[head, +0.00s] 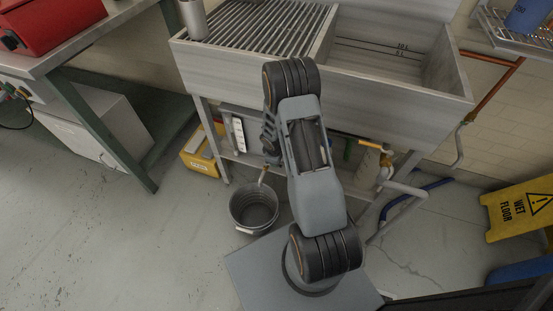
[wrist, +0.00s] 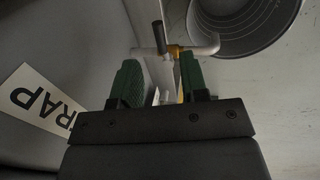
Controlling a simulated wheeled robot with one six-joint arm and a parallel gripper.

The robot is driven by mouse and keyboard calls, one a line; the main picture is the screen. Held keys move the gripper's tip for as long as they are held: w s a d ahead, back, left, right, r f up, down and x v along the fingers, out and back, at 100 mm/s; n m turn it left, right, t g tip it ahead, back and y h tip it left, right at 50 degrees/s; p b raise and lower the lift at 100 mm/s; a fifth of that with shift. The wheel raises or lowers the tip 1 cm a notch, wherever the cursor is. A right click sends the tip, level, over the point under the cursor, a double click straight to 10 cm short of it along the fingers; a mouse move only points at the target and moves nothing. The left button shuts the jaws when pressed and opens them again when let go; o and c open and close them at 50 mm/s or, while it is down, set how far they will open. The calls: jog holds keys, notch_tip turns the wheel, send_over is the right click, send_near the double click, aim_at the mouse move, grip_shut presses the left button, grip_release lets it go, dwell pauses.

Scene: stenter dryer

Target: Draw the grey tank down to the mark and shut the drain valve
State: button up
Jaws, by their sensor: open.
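The grey tank (head: 385,62) is the open basin of the sink unit, with 10 L and 5 L lines on its inner wall. I cannot make out a water level. The drain valve shows in the wrist view as a brass body (wrist: 174,51) with a dark lever (wrist: 159,37) on a pale pipe. Its outlet (head: 263,174) shows by the bucket (head: 254,206) in the head view. My gripper (wrist: 160,82) is open, its green fingers apart and the valve just beyond their tips. In the head view the arm hides most of the gripper.
The bucket's rim also shows in the wrist view (wrist: 205,35). A wet-floor sign (head: 520,208) stands at right. A green-legged bench (head: 100,130) is at left. Floor at left front is clear.

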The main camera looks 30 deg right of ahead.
jog(key=shift+w+d+f+b, duration=0.1)
jog(key=shift+d+f+b, duration=0.05)
jog(key=shift+f+b, duration=0.55)
jog(key=shift+w+d+f+b, duration=0.15)
jog(key=shift+f+b, duration=0.25)
jog(key=shift+f, duration=0.5)
jog(key=shift+w+d+f+b, duration=0.1)
jog(key=shift+f+b, duration=0.45)
jog(key=shift+f, duration=0.25)
jog(key=shift+c, duration=0.4)
grip_shut()
